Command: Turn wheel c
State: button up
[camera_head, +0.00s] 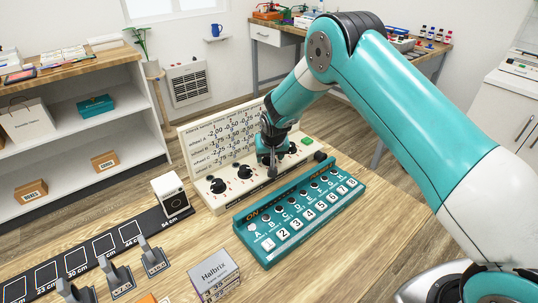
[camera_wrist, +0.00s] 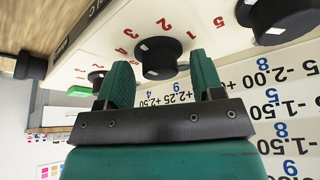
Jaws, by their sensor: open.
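The cream panel (camera_head: 222,200) carries black wheels in a row, with a printed table on its upright back. Two wheels (camera_head: 218,186) (camera_head: 245,171) show left of my gripper (camera_head: 272,165), which hides the panel behind it. In the wrist view, my gripper (camera_wrist: 159,62) is open, its green fingers apart. A black wheel (camera_wrist: 158,58) with a white mark and red numbers around it lies between the fingertips; I cannot tell whether they touch it. It looks like the third wheel, wheel c, but its letter is not readable. Another wheel (camera_wrist: 277,20) is at upper right; one (camera_wrist: 97,76) is partly hidden by the left finger.
A green button (camera_head: 306,141) and a black knob (camera_head: 320,156) are at the panel's right end. A teal box (camera_head: 300,213) with lettered knobs and numbered tiles stands close in front. A white device (camera_head: 170,194) stands left on a black strip.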

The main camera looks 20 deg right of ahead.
jog(key=c, duration=0.9)
jog(key=shift+n, duration=0.3)
jog(key=n+b, duration=0.1)
jog(key=n+y+b, duration=0.1)
jog(key=n, duration=0.1)
jog(key=shift+d+f+y, duration=0.1)
jog(key=shift+d+y, duration=0.05)
jog(key=shift+y, duration=0.15)
jog(key=n+b, duration=0.1)
jog(key=n, duration=0.1)
jog(key=n+g+y+b, duration=0.1)
jog(key=n, duration=0.2)
jog(key=shift+w+d+y, duration=0.1)
jog(key=shift+d+y, duration=0.05)
jog(key=shift+y, duration=0.15)
jog(key=n+g+b, duration=0.1)
jog(key=n, duration=0.1)
jog(key=n+y+b, duration=0.1)
jog(key=n, duration=0.2)
jog(key=shift+w+g+b, duration=0.1)
jog(key=shift+g+b, duration=0.25)
jog(key=shift+g, duration=0.05)
jog(key=shift+n+g+y+b, duration=0.3)
jog(key=shift+n+g+b, duration=0.4)
jog(key=shift+n, duration=1.4)
